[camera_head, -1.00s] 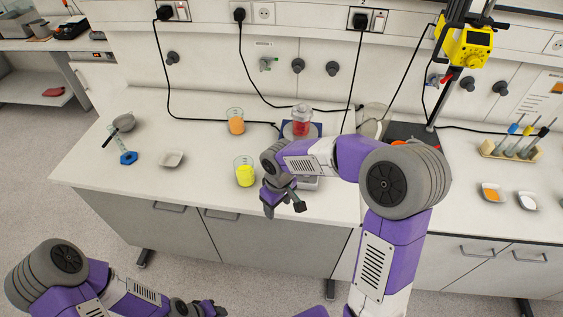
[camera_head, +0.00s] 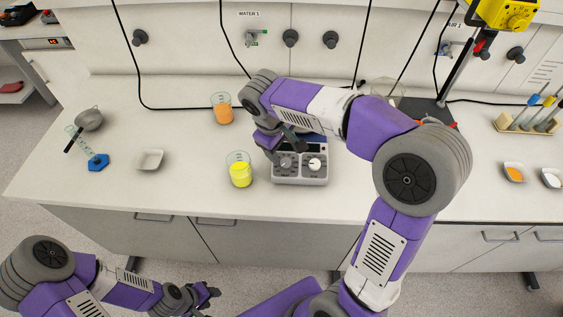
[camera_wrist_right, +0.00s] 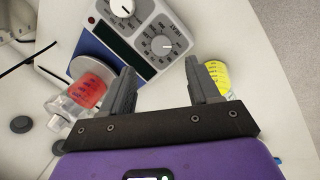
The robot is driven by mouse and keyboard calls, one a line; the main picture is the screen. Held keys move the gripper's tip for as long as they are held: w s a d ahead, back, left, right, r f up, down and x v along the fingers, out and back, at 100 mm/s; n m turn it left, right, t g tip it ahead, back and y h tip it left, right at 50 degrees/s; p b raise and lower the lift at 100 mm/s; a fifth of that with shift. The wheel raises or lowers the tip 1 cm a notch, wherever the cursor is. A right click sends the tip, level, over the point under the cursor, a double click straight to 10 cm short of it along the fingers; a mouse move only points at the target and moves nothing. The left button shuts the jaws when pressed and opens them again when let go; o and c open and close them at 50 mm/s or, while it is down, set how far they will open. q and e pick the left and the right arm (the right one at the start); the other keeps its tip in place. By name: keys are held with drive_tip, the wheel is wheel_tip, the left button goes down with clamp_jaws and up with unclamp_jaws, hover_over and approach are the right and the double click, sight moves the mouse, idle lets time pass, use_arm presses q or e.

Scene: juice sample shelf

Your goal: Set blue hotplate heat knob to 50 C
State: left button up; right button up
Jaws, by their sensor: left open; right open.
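The blue hotplate (camera_head: 300,181) stands on the bench with a grey front panel and two round knobs, partly hidden by my right arm. In the right wrist view its panel (camera_wrist_right: 130,48) shows a grey dial knob (camera_wrist_right: 162,45) and a paler knob (camera_wrist_right: 122,7); I cannot read their settings clearly. My right gripper (camera_head: 282,150) is open over the panel's left part; in the right wrist view its fingers (camera_wrist_right: 161,78) straddle the line to the grey knob, apart from it. My left gripper (camera_head: 205,296) is open and empty, low in front of the bench.
A yellow-liquid beaker (camera_head: 240,174) stands just left of the hotplate. An orange beaker (camera_head: 222,110) is behind it. A red-liquid vessel (camera_wrist_right: 88,92) shows beside the right gripper in the wrist view. A white dish (camera_head: 150,160) lies further left, with clear bench between.

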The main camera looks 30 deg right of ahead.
sight(286, 162)
drive_tip(key=b+x, duration=0.2)
drive_tip(key=x, duration=0.6)
drive_tip(key=shift+f, duration=0.15)
use_arm(q)
wheel_tip(286, 162, down, 2)
drive_tip(key=shift+f, duration=0.25)
use_arm(e)
drive_tip(key=shift+a, duration=0.1)
drive_tip(key=shift+c, duration=0.2)
drive_tip(key=c, duration=1)
